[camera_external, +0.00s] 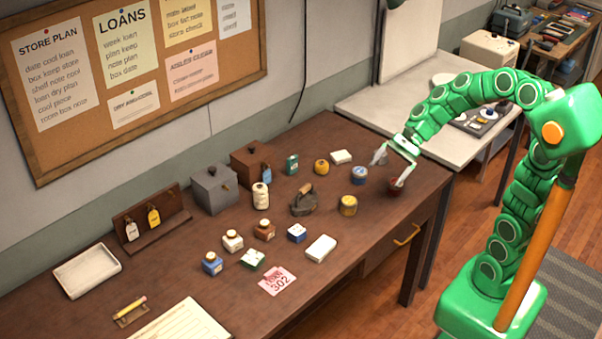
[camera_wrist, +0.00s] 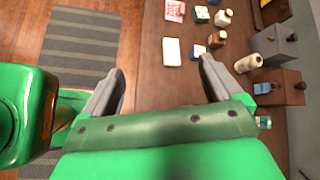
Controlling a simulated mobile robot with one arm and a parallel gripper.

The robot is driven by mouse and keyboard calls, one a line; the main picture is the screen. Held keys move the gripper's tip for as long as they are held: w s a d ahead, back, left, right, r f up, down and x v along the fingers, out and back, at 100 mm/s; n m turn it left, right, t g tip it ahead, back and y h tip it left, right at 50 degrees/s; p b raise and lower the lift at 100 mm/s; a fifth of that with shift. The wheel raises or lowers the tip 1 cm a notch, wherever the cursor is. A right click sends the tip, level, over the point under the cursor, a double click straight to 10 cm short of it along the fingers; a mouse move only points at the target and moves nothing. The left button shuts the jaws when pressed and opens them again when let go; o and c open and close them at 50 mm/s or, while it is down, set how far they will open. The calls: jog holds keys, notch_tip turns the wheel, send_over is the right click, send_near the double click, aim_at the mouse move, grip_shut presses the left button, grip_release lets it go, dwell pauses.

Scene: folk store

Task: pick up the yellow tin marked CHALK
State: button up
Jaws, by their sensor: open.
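A short round yellow tin (camera_external: 348,205) with a darker band stands on the brown desk in the external view, near its front edge. Its lettering is too small to read. My gripper (camera_external: 391,168) is open above the right end of the desk, to the right of the yellow tin and apart from it. I cannot make out the yellow tin there.
A dark iron (camera_external: 304,201) and a white block (camera_external: 321,248) are to the left. The desk (camera_external: 378,236) is clear just in front of the yellow tin.

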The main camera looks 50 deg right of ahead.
jog(key=w+d+f+m+t+y, duration=0.1)
jog(key=w+d+m+t, duration=0.3)
jog(key=w, duration=0.3)
jog(key=w+d+m+t+y, duration=0.1)
jog(key=w+d+m, duration=0.3)
jog(key=w+m, duration=0.2)
send_near(344, 205)
jog(key=f, duration=0.1)
jog(key=w+f, duration=0.1)
jog(key=f, duration=0.1)
jog(key=shift+w+a, duration=0.15)
jog(key=shift+w, duration=0.2)
jog(key=shift+w+a+f, duration=0.1)
jog(key=shift+a+f, duration=0.05)
jog(key=shift+f, duration=0.05)
jog(key=shift+x, duration=0.85)
jog(key=shift+r+x, duration=0.2)
jog(key=shift+x, duration=0.65)
jog(key=shift+r+x, duration=0.15)
jog(key=shift+x, duration=2)
jog(key=shift+w+r, duration=0.1)
jog(key=c, duration=1.1)
